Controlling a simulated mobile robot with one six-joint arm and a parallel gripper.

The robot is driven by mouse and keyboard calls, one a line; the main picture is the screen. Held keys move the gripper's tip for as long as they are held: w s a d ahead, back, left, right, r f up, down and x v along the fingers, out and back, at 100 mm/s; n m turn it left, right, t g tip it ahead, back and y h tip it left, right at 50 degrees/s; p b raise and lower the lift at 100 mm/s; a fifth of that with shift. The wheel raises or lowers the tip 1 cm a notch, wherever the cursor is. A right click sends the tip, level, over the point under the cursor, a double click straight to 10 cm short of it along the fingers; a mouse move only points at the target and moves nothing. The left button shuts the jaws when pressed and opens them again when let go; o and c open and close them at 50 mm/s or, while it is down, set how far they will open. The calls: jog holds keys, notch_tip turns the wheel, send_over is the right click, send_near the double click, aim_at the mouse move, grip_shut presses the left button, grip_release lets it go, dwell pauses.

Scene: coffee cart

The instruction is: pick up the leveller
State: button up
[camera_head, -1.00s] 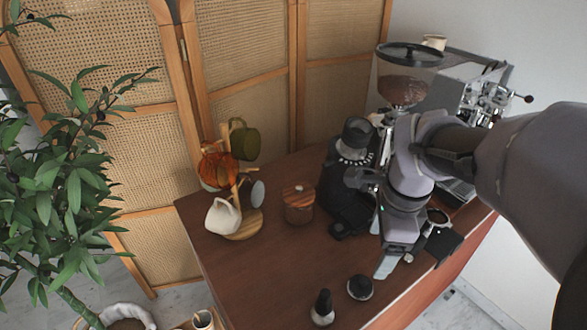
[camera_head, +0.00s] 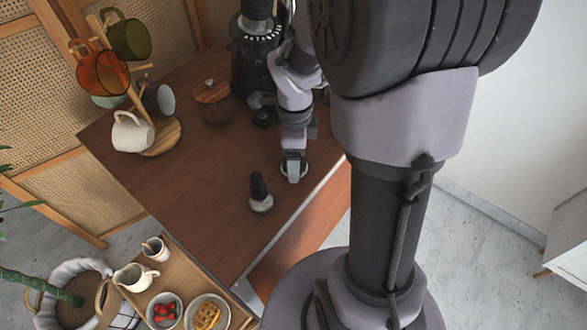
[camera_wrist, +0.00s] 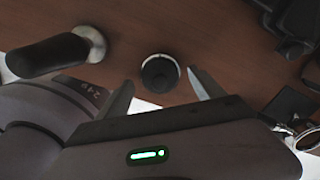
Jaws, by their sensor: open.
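The leveller is a round black disc with a pale metal rim. In the wrist view the leveller (camera_wrist: 160,73) lies on the wooden top, between the two fingertips of my gripper (camera_wrist: 161,80). There is a visible gap on either side of it, and the jaws are open. In the head view my gripper (camera_head: 294,160) points down at the counter near its front edge and largely covers the leveller. I cannot tell how far the fingertips are above the wood.
A tamper (camera_head: 260,194) with a black handle stands close to the left of my gripper; it also shows in the wrist view (camera_wrist: 70,52). A black grinder (camera_head: 250,60), wooden jar (camera_head: 213,102) and mug tree (camera_head: 165,138) stand farther back. The counter's left middle is clear.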

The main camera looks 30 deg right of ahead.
jog(key=shift+f, duration=0.85)
jog(key=shift+r, duration=0.15)
jog(key=c, duration=1.5)
jog(key=shift+r, duration=0.1)
